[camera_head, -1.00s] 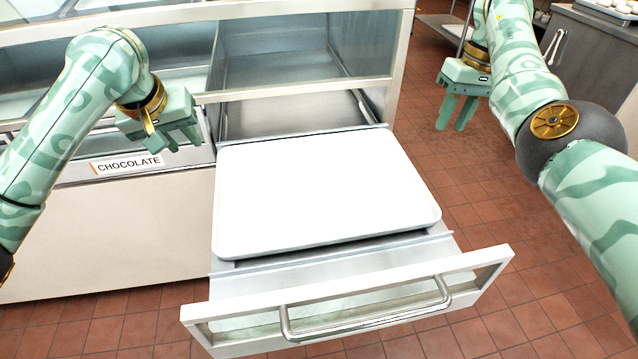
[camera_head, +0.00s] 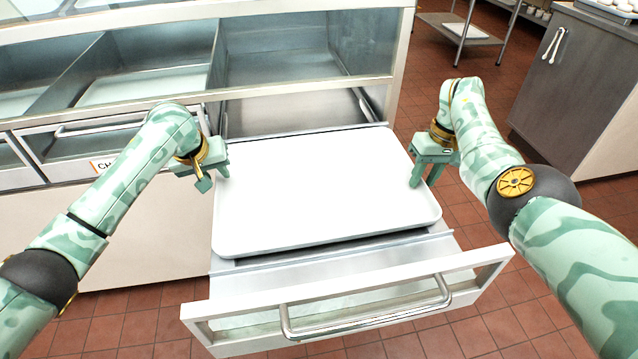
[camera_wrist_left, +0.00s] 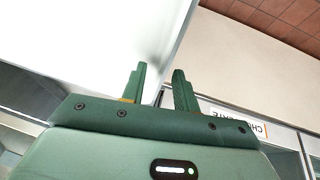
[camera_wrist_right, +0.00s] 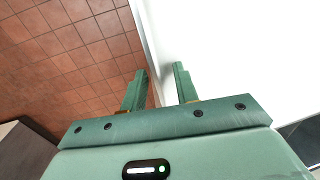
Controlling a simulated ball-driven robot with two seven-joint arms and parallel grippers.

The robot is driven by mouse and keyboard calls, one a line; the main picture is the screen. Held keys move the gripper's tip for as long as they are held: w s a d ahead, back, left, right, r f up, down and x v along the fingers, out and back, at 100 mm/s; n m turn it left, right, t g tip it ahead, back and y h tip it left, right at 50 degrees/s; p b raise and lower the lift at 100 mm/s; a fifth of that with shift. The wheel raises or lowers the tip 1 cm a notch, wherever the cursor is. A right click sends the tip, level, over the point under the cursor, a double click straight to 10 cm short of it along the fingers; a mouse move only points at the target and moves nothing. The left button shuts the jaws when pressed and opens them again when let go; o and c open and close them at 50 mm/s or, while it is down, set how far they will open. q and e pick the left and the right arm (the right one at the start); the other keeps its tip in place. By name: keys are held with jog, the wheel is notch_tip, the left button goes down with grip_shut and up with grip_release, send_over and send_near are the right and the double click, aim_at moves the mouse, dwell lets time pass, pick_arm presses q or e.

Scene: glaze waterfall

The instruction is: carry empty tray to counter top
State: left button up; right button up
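The empty white tray (camera_head: 315,185) lies flat on the pulled-out drawer (camera_head: 300,268). My left gripper (camera_head: 214,180) is at the tray's left edge, with its fingers apart. In the left wrist view the tray's edge (camera_wrist_left: 165,62) runs between the fingertips (camera_wrist_left: 160,72). My right gripper (camera_head: 423,184) is at the tray's right edge, also with fingers apart. In the right wrist view the tray's rim (camera_wrist_right: 155,50) passes between the fingertips (camera_wrist_right: 158,70). I cannot tell whether any finger touches the tray.
The drawer's front frame has a metal bar handle (camera_head: 365,318). Behind the tray stands the display case (camera_head: 290,60) with open compartments. A grey counter (camera_head: 575,75) with a small tray of items (camera_head: 612,10) stands at the far right. Red tiled floor lies between.

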pick_arm(q)
jog(key=shift+w+f, duration=0.1)
jog(key=shift+f, duration=0.1)
pick_arm(e)
jog(key=shift+f, duration=0.25)
pick_arm(q)
grip_shut()
pick_arm(e)
grip_shut()
jog(key=shift+s+f, duration=0.1)
dwell(0.8)
